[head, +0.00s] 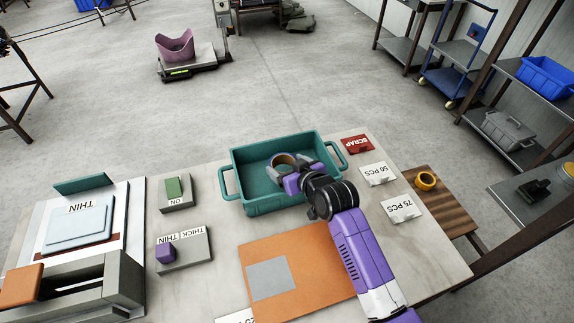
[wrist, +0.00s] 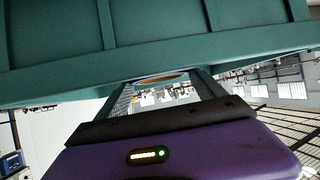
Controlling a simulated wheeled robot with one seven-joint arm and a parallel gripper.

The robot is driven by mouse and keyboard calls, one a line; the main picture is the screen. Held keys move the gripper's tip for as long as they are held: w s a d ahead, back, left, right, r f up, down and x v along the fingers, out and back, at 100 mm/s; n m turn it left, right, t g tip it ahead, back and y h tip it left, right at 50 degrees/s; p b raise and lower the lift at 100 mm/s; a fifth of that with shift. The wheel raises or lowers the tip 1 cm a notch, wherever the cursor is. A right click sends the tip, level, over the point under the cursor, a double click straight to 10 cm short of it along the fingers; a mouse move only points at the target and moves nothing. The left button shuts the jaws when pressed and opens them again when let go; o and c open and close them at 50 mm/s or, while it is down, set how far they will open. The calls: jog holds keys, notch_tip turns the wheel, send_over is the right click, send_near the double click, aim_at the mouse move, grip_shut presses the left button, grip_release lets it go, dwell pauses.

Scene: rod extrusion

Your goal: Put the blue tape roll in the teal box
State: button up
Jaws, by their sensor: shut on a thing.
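The teal box (head: 262,206) stands on the table with its handles at left and right. My gripper (head: 288,168) reaches over the box's front side and is shut on the blue tape roll (head: 283,157), a ring with a tan inner core. The roll is over the box's interior, near the middle; whether it touches the floor or wall I cannot tell. In the wrist view the teal box's ribbed side (wrist: 160,38) fills the top, and the roll (wrist: 160,80) shows only as a thin edge between the fingers.
An orange board (head: 315,262) lies in front of the box. Labelled blocks and a red SCRAP sign (head: 357,144) stand around it. A yellow tape roll (head: 425,181) sits on a wooden surface (head: 440,207) at right. A press-like fixture (head: 80,232) takes up the left.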

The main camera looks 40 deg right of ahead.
jog(key=shift+f+b, duration=0.35)
jog(key=shift+f, duration=0.25)
jog(key=o, duration=1.5)
jog(key=shift+r, duration=0.35)
jog(key=v, duration=1.2)
jog(key=shift+r, duration=0.3)
jog(key=s+a+f+t, duration=0.1)
jog(key=s+a, duration=0.4)
jog(key=s, duration=0.2)
jog(key=s+a+f, duration=0.1)
jog(key=s+a, duration=0.3)
jog(key=s, duration=0.4)
jog(key=s+a+r+n+t+y, duration=0.1)
jog(key=s+a+r, duration=0.1)
jog(key=s, duration=0.4)
jog(key=s+a+r+n+y, duration=0.1)
jog(key=s+a+r, duration=0.2)
jog(key=s+r, duration=0.2)
jog(key=shift+s+r+t+y, duration=0.3)
jog(key=shift+s+r+t, duration=0.1)
jog(key=shift+s, duration=0.5)
